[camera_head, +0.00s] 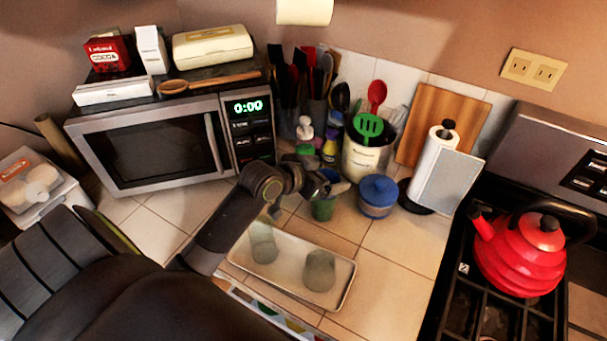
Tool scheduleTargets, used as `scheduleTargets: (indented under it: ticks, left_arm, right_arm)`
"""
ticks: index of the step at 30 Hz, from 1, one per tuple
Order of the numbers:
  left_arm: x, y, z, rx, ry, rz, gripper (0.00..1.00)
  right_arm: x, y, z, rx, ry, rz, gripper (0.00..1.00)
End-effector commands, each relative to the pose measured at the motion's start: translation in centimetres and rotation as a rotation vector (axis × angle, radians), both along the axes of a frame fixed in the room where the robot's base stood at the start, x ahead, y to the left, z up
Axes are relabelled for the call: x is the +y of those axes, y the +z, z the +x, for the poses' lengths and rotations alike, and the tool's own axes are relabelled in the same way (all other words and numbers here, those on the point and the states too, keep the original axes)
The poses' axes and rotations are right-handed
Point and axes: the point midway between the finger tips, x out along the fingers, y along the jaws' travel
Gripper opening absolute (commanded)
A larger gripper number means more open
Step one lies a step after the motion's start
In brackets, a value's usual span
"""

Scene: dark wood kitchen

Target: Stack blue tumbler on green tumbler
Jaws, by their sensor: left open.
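A green tumbler (323,208) stands on the tiled counter, its top partly hidden by my left gripper (338,187). My left gripper is open, with its fingers just above and beside the rim; I cannot tell whether it touches. No tumbler looks clearly blue. A round blue lidded pot (378,196) stands just right of the gripper. My right gripper is not in view.
A microwave (150,145) stands at the back left. Behind the gripper are a utensil crock (362,160) and small bottles (330,148). A paper towel holder (437,175) and a stove with a red kettle (520,258) are at the right. Counter right of the tray is clear.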

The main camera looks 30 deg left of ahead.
Motion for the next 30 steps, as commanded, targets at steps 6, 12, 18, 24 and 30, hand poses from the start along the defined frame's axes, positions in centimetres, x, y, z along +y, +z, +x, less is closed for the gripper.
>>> scheduleTargets:
  ticks: [6,12,18,24,30]
  left_arm:
    - [1.2,1.5,-3.5,0.002,-0.001,0.010,0.90]
    - [2.2,3.3,-6.5,0.004,-0.002,0.009,0.90]
    - [2.8,4.6,-8.6,0.003,-0.001,0.007,0.90]
    - [3.0,5.1,-9.6,0.004,-0.001,0.004,0.90]
    - [3.0,5.3,-9.8,0.004,-0.001,0.001,0.90]
  right_arm:
    - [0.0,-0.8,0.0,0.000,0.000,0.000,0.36]
    - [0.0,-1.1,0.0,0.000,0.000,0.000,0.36]
    - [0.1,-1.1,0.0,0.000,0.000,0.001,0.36]
    - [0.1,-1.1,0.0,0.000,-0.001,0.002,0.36]
    - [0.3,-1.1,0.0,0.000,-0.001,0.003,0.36]
